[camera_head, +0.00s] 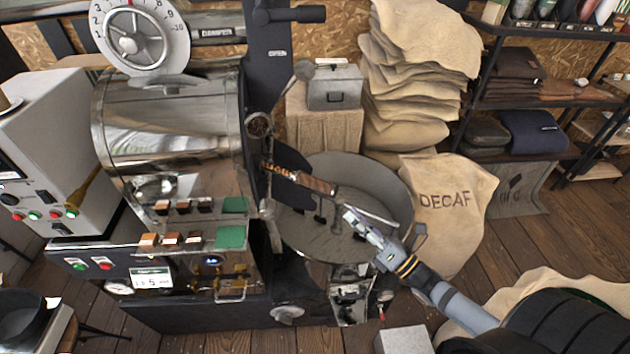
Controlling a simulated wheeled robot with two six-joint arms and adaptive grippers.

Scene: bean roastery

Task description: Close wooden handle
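The wooden handle (318,185) is a brown bar in the middle of the head view. It sticks out to the right from beside a dark flap (288,165) at the front of the roaster drum (175,125), above the round cooling tray (395,180). My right gripper (350,216) reaches in from the lower right, over the tray. Its fingertips are just below and right of the handle's free end, apparently apart from it. The fingers are too small to tell whether they are open or shut. My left gripper is not in view.
A thin metal arm and dark paddles lie in the tray. A burlap DECAF sack (447,205) stands right of the tray, and stacked sacks (415,75) lie behind it. A grey metal box (335,88) sits on a cloth-covered stand. Shelves are at the right.

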